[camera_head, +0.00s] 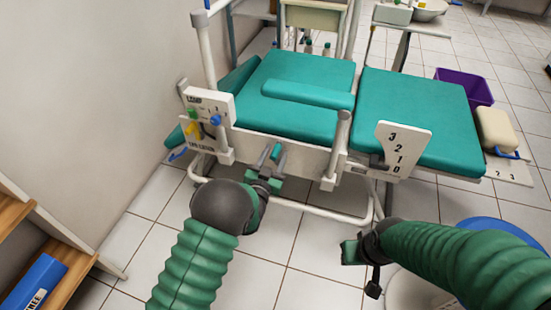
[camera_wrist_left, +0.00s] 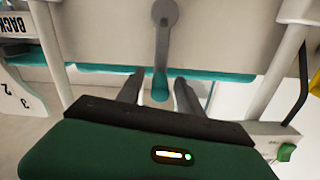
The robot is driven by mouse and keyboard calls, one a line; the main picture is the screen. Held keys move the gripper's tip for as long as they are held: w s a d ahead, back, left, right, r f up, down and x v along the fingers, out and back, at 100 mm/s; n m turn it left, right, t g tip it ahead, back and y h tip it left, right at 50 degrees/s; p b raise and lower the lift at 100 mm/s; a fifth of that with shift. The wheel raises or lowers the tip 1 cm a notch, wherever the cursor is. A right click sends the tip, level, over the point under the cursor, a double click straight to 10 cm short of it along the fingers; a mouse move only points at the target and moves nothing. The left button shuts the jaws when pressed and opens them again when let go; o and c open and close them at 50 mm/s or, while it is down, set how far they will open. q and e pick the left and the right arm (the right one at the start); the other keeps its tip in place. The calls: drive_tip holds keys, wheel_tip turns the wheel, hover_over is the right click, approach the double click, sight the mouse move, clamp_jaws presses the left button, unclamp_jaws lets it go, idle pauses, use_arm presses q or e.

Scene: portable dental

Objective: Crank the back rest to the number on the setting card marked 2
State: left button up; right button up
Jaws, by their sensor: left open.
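The dental chair has teal cushions (camera_head: 410,105) on a white frame. A grey crank arm with a teal handle (camera_head: 275,152) sits on its near side; the crank arm (camera_wrist_left: 163,35) also shows in the left wrist view. My left gripper (camera_head: 264,178) is open at the crank, with the teal handle's tip (camera_wrist_left: 160,88) between its fingers. A white plate numbered 3, 2, 1, 0 (camera_head: 398,150) stands at the chair's right part. A pale board showing 2 and 3 (camera_head: 510,172) lies at the right. My right gripper (camera_head: 362,268) is low and apart from the chair; its jaw state is unclear.
A white panel with coloured knobs (camera_head: 208,115) stands left of the crank. A purple bin (camera_head: 465,85) and a beige block (camera_head: 496,130) are at the right. Wooden shelves (camera_head: 40,240) are at the lower left. Tiled floor is open below the chair.

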use_arm(q)
drive_tip(key=shift+w+d+r, duration=0.1)
drive_tip(key=shift+w+d, duration=0.05)
drive_tip(key=shift+w, duration=0.25)
clamp_jaws()
idle(1.2)
